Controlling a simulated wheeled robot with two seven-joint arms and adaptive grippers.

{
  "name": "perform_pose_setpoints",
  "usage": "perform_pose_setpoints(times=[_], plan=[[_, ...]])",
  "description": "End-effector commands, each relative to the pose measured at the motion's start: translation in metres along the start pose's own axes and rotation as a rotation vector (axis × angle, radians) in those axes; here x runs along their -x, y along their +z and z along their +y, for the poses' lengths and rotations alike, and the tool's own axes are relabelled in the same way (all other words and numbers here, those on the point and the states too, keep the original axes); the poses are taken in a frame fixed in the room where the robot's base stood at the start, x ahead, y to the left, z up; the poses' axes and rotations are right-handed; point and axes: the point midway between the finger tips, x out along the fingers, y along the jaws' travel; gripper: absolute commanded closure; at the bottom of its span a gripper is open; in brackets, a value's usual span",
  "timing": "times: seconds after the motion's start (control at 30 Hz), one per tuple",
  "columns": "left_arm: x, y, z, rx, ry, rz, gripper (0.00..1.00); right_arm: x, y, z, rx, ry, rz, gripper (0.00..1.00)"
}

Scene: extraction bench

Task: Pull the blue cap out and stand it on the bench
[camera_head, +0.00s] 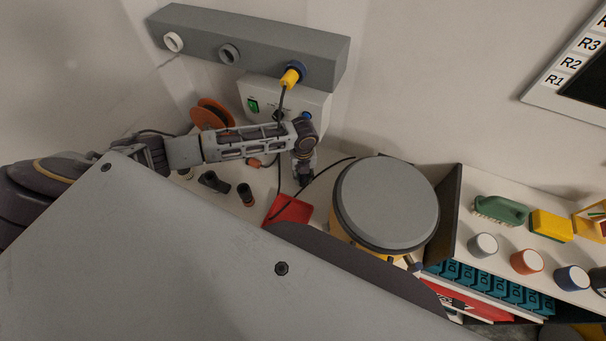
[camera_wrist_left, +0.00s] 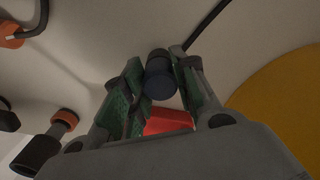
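The blue cap (camera_wrist_left: 160,80) shows in the left wrist view as a short dark-blue cylinder with a black upper part. It sits between the green-padded fingers of my left gripper (camera_wrist_left: 161,88), which appear closed against its two sides. In the head view my left gripper (camera_head: 303,178) points down over the bench (camera_head: 230,172), behind the red item; the cap cannot be made out there. Whether the cap touches the bench is unclear. A grey rail (camera_head: 255,47) on the wall has round sockets, one with a blue ring and a yellow plug (camera_head: 291,77). My right gripper is not in view.
A flat red item (camera_head: 289,211) lies near the gripper, and a black cable (camera_head: 318,178) runs beside it. Dark connectors (camera_head: 246,194) lie to the left. A grey-lidded yellow drum (camera_head: 388,203) stands right. A control box (camera_head: 263,98) and orange reel (camera_head: 211,114) are behind.

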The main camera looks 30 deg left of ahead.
Motion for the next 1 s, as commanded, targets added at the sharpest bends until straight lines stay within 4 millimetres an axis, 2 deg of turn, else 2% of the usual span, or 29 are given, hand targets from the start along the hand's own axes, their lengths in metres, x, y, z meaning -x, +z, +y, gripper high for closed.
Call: perform_pose_setpoints(times=[0.03, 0.17, 0.63, 0.77, 1.0], plan=[[0.0, 0.0, 0.0, 0.0, 0.0, 0.0, 0.63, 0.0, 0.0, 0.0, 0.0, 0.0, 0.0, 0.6], [0.0, 0.0, 0.0, 0.0, 0.0, 0.0, 0.48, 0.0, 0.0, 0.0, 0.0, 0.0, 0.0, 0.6], [0.005, 0.0, 0.0, 0.001, -0.001, 0.0, 0.48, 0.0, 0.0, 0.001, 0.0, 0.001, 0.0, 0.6], [0.016, 0.0, 0.0, 0.0, -0.002, -0.001, 0.48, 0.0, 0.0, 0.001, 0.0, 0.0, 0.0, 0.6], [0.045, 0.001, 0.0, 0.0, -0.002, -0.001, 0.48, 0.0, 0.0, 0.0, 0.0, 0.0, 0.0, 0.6]])
